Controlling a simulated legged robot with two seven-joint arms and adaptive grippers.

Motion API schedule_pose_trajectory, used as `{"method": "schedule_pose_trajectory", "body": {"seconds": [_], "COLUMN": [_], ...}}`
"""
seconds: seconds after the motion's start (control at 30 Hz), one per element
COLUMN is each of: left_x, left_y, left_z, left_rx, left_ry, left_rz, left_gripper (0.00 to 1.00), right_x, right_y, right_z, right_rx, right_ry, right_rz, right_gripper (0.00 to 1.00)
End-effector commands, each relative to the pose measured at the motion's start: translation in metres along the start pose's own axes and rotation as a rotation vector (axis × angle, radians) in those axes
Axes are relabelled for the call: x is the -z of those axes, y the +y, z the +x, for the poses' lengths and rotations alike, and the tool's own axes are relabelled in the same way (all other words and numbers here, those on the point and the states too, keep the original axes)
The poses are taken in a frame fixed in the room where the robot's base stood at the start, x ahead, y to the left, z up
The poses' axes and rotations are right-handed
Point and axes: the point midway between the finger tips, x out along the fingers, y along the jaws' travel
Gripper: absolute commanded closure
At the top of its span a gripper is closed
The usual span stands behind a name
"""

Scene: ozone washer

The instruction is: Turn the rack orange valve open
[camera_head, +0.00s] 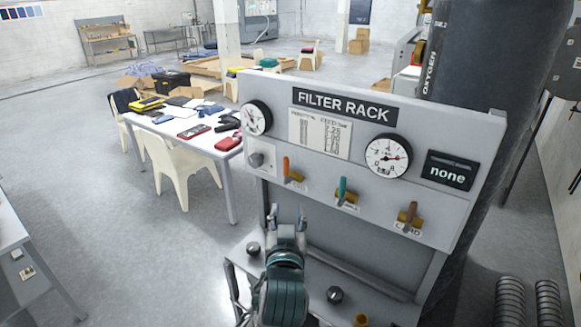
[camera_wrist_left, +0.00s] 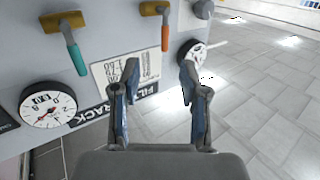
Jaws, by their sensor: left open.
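The orange valve handle (camera_head: 286,166) stands upright from its brass body on the left of the filter rack panel (camera_head: 270,135). In the left wrist view, which is upside down, the orange handle (camera_wrist_left: 165,36) hangs from its brass body, above the gap between my fingers. My left gripper (camera_head: 287,214) is open and empty, below the orange valve in the head view and apart from it. Its two fingers also show in the wrist view (camera_wrist_left: 159,78). A teal handle (camera_head: 343,188) and a brown handle (camera_head: 411,212) sit further right. My right gripper is not in view.
Two gauges (camera_head: 388,156) (camera_head: 257,118), a label sheet (camera_head: 319,133) and a "none" display (camera_head: 449,171) are on the panel. A grey knob (camera_head: 255,160) is left of the orange valve. A cluttered table (camera_head: 179,150) and cream chair (camera_head: 180,165) stand behind left.

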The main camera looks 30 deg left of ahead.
Motion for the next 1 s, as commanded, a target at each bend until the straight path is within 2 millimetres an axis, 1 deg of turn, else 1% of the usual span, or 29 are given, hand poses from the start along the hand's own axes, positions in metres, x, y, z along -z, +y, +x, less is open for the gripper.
{"method": "schedule_pose_trajectory", "body": {"seconds": [0.03, 0.1, 0.17, 0.27, 0.47, 0.5, 0.53, 0.6, 0.7, 0.73, 0.77, 0.9, 1.0], "left_x": [0.01, 0.017, 0.019, 0.02, 0.021, 0.02, 0.017, 0.014, 0.013, 0.017, 0.018, 0.022, 0.024], "left_y": [-0.004, -0.006, -0.006, -0.006, -0.008, -0.009, -0.008, -0.007, -0.01, -0.008, -0.008, -0.009, -0.009], "left_z": [-0.005, -0.007, -0.007, -0.001, 0.019, 0.023, 0.028, 0.039, 0.056, 0.064, 0.072, 0.105, 0.126], "left_rx": [0.008, 0.015, 0.017, 0.019, 0.023, 0.024, 0.022, 0.02, 0.027, 0.023, 0.021, 0.021, 0.02], "left_ry": [0.021, 0.035, 0.04, 0.043, 0.04, 0.035, 0.044, 0.046, 0.033, 0.029, 0.028, 0.03, 0.031], "left_rz": [-0.019, -0.031, -0.034, -0.031, -0.026, -0.027, -0.027, -0.026, -0.031, -0.029, -0.03, -0.031, -0.032], "left_gripper": [0.56, 0.56, 0.56, 0.56, 0.56, 0.56, 0.56, 0.56, 0.56, 0.56, 0.56, 0.56, 0.56], "right_x": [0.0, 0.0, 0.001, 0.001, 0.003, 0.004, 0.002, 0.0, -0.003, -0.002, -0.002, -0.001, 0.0], "right_y": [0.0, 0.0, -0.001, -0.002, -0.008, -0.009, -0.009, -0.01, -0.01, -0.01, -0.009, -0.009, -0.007], "right_z": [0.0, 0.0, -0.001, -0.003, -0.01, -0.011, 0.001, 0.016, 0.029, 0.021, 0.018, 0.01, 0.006], "right_rx": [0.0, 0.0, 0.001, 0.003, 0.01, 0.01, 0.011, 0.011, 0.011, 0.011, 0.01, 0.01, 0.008], "right_ry": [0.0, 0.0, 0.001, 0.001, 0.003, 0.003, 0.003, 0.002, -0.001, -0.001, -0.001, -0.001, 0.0], "right_rz": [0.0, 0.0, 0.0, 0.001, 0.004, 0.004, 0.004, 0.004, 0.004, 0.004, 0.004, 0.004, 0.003], "right_gripper": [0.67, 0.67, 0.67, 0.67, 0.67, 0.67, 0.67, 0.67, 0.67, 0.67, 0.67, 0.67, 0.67]}}
